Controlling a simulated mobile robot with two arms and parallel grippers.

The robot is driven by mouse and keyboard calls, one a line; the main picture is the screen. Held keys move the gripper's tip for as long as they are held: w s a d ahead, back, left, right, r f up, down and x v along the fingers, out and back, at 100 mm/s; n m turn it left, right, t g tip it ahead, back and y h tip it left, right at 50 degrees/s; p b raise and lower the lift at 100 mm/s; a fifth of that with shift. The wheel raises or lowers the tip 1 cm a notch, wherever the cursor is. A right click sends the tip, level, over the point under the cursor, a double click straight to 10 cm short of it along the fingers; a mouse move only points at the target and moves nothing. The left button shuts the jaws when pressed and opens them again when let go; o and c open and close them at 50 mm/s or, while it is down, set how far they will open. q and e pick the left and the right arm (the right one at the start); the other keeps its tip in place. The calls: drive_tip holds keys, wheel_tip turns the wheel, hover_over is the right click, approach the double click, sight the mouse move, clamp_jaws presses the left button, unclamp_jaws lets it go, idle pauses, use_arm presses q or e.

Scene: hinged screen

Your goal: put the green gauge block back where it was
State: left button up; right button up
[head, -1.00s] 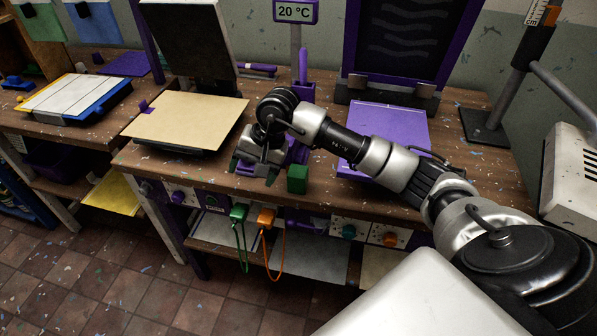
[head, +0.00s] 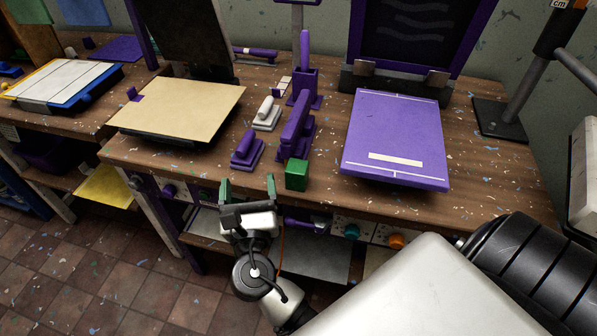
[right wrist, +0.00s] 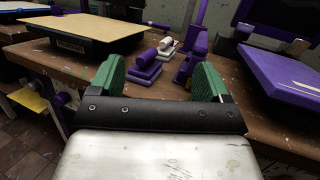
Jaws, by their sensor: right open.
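The green gauge block (head: 296,174) is a small green cube. In the head view it stands on the wooden bench near the front edge, just in front of the tall purple stand (head: 297,126). My right gripper (head: 247,184) is open and empty, with green fingers, in front of the bench edge and left of the block. In the right wrist view, the open fingers (right wrist: 160,82) point toward the bench; I cannot make out the block there, and the right finger may hide it. My left gripper is not in view.
A purple plate (head: 396,137) lies at the right and a tan board (head: 178,106) at the left. Between them stand a small purple block (head: 247,149), a white one (head: 267,114) and a purple holder (head: 305,87).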

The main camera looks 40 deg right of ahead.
sight(294, 175)
drive_tip(key=s+d+f+m+g+h, duration=0.4)
drive_tip(key=s+m+g, duration=0.1)
drive_tip(key=g, duration=0.1)
drive_tip(key=x, duration=0.3)
drive_tip(key=b+x, duration=0.1)
drive_tip(key=x, duration=0.1)
drive_tip(key=shift+d+f, duration=0.35)
drive_tip(key=shift+f, duration=0.05)
drive_tip(key=b+x, duration=0.2)
drive_tip(key=x, duration=0.3)
drive_tip(key=shift+w+a, duration=0.1)
drive_tip(key=shift+a, duration=0.05)
drive_tip(key=shift+w+d+r, duration=0.1)
drive_tip(key=shift+w+d, duration=0.1)
drive_tip(key=shift+d, duration=0.05)
drive_tip(key=shift+c, duration=0.2)
drive_tip(key=c, duration=1)
drive_tip(key=shift+r, duration=0.1)
